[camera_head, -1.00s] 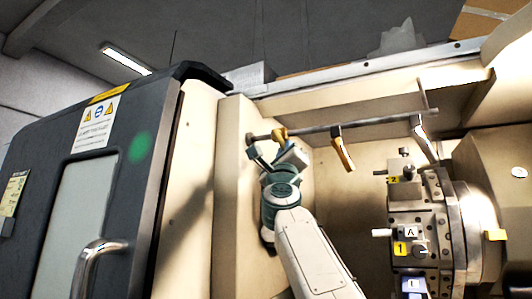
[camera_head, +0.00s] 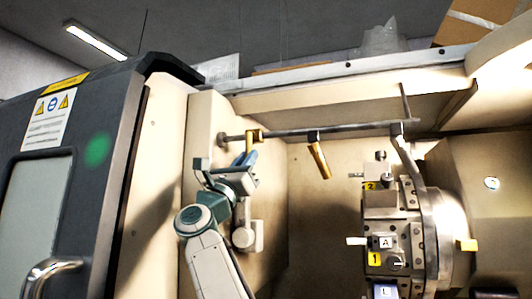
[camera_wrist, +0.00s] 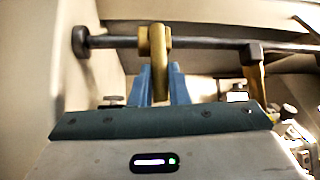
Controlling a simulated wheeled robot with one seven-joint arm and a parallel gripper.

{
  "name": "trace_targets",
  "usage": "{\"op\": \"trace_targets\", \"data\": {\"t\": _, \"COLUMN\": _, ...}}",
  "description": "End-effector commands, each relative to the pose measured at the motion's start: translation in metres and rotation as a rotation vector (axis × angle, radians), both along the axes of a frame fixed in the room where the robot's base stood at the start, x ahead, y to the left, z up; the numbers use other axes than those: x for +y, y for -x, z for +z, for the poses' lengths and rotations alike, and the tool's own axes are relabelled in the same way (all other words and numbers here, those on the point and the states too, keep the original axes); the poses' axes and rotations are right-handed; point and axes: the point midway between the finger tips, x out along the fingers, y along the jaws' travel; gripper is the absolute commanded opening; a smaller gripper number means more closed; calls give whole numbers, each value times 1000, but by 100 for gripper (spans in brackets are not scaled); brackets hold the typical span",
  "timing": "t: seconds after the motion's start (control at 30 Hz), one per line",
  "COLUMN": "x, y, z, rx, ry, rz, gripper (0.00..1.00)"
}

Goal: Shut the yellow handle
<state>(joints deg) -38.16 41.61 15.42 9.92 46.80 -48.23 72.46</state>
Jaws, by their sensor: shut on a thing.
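A yellow handle (camera_head: 254,135) sits at the left end of a grey horizontal pipe in the machine's opening. In the wrist view the same yellow handle (camera_wrist: 159,58) hangs down from the pipe, between my blue fingers. My gripper (camera_head: 247,157) reaches up to it from below. In the wrist view my gripper (camera_wrist: 159,80) is shut on the handle's lower part, with one finger on each side. The fingers hide part of the handle's lower end.
A second yellow handle (camera_head: 318,157) hangs tilted from the pipe (camera_head: 355,129), to the right. A tool turret (camera_head: 395,215) stands right of my arm. The dark machine door (camera_head: 60,180) is at left. The cream side wall (camera_head: 205,125) is close to my arm.

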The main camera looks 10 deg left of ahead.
Motion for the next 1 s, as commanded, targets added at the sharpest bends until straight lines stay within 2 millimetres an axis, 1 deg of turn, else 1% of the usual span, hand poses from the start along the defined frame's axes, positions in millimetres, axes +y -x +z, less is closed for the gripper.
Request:
{"op": "trace_targets", "data": {"t": 0.03, "x": 4, "y": 2, "z": 2, "rx": -4, "ry": -8, "rz": 6, "gripper": 0}}
{"op": "trace_targets", "data": {"t": 0.2, "x": 9, "y": 5, "z": 1, "rx": -8, "ry": -22, "rz": 13, "gripper": 0}}
{"op": "trace_targets", "data": {"t": 0.53, "x": 9, "y": 4, "z": -1, "rx": -6, "ry": -23, "rz": 14, "gripper": 0}}
{"op": "trace_targets", "data": {"t": 0.57, "x": 9, "y": 4, "z": -1, "rx": -6, "ry": -23, "rz": 14, "gripper": 24}}
{"op": "trace_targets", "data": {"t": 0.6, "x": 9, "y": 4, "z": -1, "rx": -6, "ry": -23, "rz": 13, "gripper": 35}}
{"op": "trace_targets", "data": {"t": 0.63, "x": 9, "y": 4, "z": -1, "rx": -6, "ry": -23, "rz": 13, "gripper": 37}}
{"op": "trace_targets", "data": {"t": 0.87, "x": 8, "y": 3, "z": -1, "rx": -6, "ry": -21, "rz": 11, "gripper": 37}}
{"op": "trace_targets", "data": {"t": 1.0, "x": 9, "y": 5, "z": -5, "rx": -5, "ry": -21, "rz": 11, "gripper": 37}}
